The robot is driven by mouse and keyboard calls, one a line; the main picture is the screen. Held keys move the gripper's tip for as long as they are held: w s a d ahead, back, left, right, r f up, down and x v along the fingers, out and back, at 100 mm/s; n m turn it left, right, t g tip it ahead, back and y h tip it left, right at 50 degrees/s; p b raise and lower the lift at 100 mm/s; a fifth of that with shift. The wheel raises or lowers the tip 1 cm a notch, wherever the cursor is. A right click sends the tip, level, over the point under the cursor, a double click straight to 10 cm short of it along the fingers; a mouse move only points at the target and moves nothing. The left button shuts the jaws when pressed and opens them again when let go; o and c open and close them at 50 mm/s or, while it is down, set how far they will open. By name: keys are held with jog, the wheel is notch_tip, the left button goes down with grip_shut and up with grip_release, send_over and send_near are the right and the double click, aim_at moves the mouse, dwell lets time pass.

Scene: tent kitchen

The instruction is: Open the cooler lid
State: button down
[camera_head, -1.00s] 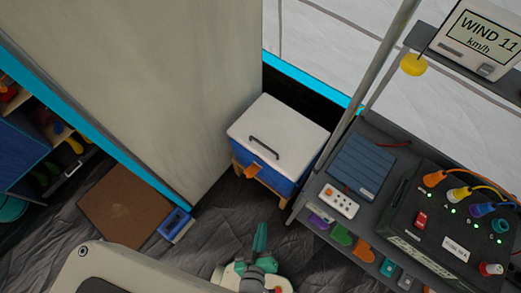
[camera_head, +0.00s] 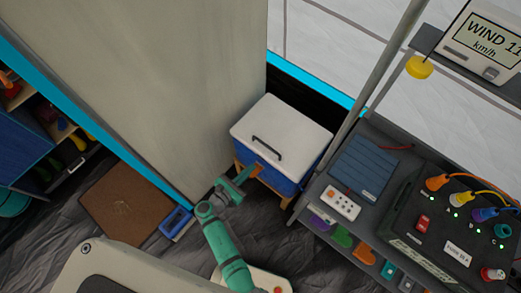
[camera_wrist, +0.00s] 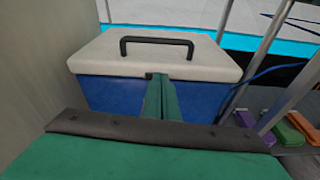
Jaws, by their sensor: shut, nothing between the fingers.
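The cooler is a blue box (camera_head: 283,180) with a white lid (camera_head: 285,128), and the lid lies closed. A dark handle (camera_head: 269,148) sits on the lid top. An orange tab (camera_head: 263,171) shows at the front of the box in the head view. My green gripper (camera_head: 247,174) is shut and empty, at the cooler's front below the lid edge. In the wrist view, the fingers (camera_wrist: 160,82) point at the front middle, just under the lid rim (camera_wrist: 215,68). They hide part of the front; whether they touch it I cannot tell.
A tall pale panel (camera_head: 150,80) stands close left of the cooler. A shelf rack with a blue panel (camera_head: 363,168) and a dark power box (camera_head: 440,220) stands close right. A brown mat (camera_head: 122,207) and a small blue object (camera_head: 176,221) lie on the floor at left.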

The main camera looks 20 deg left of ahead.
aim_at(261, 152)
jog(key=shift+n+t, duration=0.4)
jog(key=shift+n, duration=0.1)
jog(key=w, duration=0.3)
jog(key=w+d, duration=0.1)
jog(key=w, duration=0.6)
jog(key=shift+w+d+r, duration=0.15)
jog(key=shift+d+r, duration=0.05)
jog(key=shift+d, duration=0.05)
